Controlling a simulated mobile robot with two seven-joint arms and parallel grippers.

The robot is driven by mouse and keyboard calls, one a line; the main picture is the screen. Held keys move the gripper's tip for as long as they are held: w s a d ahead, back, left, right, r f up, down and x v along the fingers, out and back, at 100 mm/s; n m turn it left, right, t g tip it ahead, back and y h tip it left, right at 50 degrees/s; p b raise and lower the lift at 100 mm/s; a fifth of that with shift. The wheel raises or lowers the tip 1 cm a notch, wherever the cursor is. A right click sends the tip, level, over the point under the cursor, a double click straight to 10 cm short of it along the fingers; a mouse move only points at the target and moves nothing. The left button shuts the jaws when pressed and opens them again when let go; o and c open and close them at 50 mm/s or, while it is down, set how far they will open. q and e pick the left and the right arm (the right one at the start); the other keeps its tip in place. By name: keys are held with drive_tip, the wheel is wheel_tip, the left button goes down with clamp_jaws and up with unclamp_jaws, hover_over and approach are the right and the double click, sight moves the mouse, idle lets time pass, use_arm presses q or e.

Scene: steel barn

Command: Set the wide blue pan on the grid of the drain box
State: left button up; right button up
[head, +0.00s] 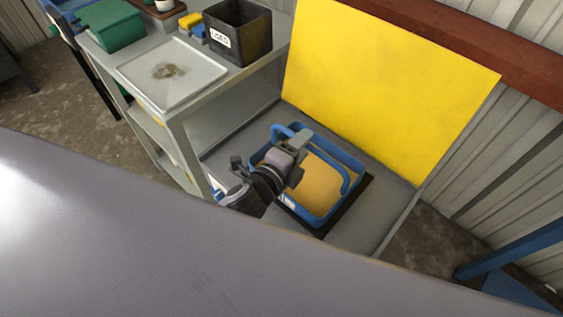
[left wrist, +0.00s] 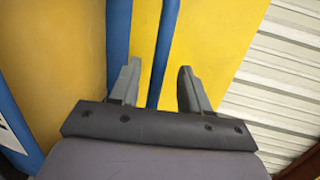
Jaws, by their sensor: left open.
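The wide blue pan (head: 357,165), with a yellow-orange inside, sits on the grey bed of the drain box (head: 362,232). A dark patch, perhaps the grid (head: 349,208), shows along the pan's right and near sides. The pan has blue bar handles. My left gripper (head: 301,158) is over the pan's left part, covering some of it. In the left wrist view my left gripper (left wrist: 160,76) is open, with a blue bar of the pan (left wrist: 162,50) showing between its fingers; contact cannot be told. My right gripper is not in view.
A yellow panel (head: 385,85) stands behind the drain box. At left, a grey shelf unit (head: 228,87) carries a pale tray (head: 190,84), a black bin (head: 238,35) and a green box (head: 112,25). A blue frame (head: 510,252) stands at right.

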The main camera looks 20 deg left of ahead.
use_arm(q)
drive_tip(key=v, duration=1)
drive_tip(key=s+a+f+n+g, duration=0.2)
drive_tip(key=f+n, duration=0.4)
drive_tip(key=n, duration=0.3)
drive_tip(key=s+a+f+n+g+y, duration=0.1)
drive_tip(key=s+a+f+n+g, duration=0.2)
drive_tip(key=s+f+n, duration=0.3)
drive_tip(key=a+f+n, duration=0.1)
drive_tip(key=n, duration=0.3)
drive_tip(key=shift+s+a+f+y, duration=0.2)
drive_tip(key=shift+s+a+y, duration=0.05)
drive_tip(key=shift+a+y, duration=0.05)
drive_tip(key=shift+r, duration=0.1)
